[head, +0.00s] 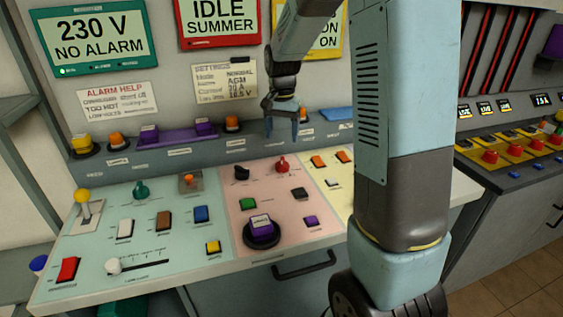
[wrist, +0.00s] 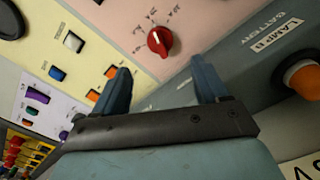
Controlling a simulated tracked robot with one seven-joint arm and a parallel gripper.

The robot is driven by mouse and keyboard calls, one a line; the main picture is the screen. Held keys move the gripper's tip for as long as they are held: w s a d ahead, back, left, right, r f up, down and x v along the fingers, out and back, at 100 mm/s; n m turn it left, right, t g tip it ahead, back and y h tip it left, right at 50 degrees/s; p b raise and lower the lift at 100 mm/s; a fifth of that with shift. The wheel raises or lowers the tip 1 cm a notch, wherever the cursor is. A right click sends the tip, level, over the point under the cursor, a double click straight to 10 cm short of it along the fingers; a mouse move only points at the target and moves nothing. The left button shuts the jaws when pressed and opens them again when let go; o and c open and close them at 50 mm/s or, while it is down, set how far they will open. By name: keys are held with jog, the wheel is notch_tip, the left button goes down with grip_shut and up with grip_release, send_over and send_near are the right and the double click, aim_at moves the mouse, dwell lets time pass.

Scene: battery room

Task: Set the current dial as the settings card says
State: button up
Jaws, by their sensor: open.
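The settings card (head: 225,83) is on the back wall; its small lines seem to read mode normal, AGM, current about 20 A and a limit near 10.5 V, but the digits are blurred. A red dial (head: 282,164) stands on the pink panel. In the wrist view the red dial (wrist: 160,41) has a white pointer mark and a printed scale around its far side, too small to read surely. My gripper (head: 282,134) is open and empty above and behind the dial. In the wrist view my gripper (wrist: 161,68) has the dial beyond and between its fingers, apart from them.
A black knob (head: 242,173) is left of the red dial. A green switch (head: 247,204), dark switch (head: 299,193) and purple button (head: 261,226) are nearer the front. Orange switches (head: 318,161) lie to the right. An orange lamp (wrist: 302,77) stands on the back ledge.

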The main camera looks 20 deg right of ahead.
aim_at(282, 160)
notch_tip(282, 160, down, 11)
jog(key=shift+r, duration=0.2)
jog(key=shift+c, duration=0.2)
